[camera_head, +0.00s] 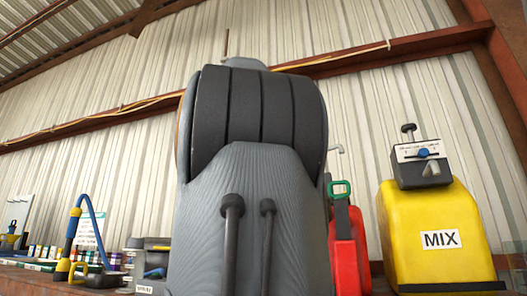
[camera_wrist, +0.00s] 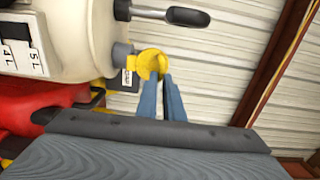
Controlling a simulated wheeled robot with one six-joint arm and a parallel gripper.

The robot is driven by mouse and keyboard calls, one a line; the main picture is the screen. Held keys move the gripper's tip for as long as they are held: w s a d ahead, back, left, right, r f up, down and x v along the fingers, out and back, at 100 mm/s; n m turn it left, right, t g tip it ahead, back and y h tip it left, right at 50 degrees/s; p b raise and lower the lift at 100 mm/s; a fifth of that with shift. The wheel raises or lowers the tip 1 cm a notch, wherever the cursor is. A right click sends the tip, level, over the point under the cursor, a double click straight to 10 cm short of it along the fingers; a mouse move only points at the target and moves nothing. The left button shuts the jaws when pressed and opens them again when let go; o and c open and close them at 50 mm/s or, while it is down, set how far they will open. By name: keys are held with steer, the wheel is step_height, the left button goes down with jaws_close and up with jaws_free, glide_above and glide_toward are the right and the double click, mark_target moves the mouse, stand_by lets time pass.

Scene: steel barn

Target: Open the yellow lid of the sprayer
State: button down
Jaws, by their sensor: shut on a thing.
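The sprayer (camera_wrist: 60,35) is a white tank with 4L and 5L level marks, in the upper left of the wrist view. A dark handle (camera_wrist: 188,17) sticks out from it. Its yellow lid (camera_wrist: 150,62) is a small round cap at the end of a grey neck. My gripper (camera_wrist: 161,80) reaches up to the lid, its narrow blue-grey fingers shut on it. The fingertips partly cover the lid's lower side. I cannot tell whether the lid is tilted. In the head view, my own arm fills the middle, and the sprayer and gripper are hidden.
A red container with a green handle (camera_head: 345,240) stands right of my arm. A yellow unit marked MIX (camera_head: 440,235) is farther right. A blue-hosed item (camera_head: 75,225) and small boxes (camera_head: 50,254) line the left. A red object (camera_wrist: 35,105) lies below the sprayer in the wrist view.

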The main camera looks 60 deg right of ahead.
steer(key=shift+a+f+h+b, duration=0.25)
steer(key=shift+f+h+b, duration=0.25)
steer(key=shift+b, duration=2)
steer(key=shift+r, duration=0.1)
steer(key=c, duration=1.9)
jaws_free()
steer(key=s+a+b, duration=0.1)
steer(key=a, duration=0.6)
steer(key=shift+a+f, duration=0.35)
steer(key=shift+f, duration=0.1)
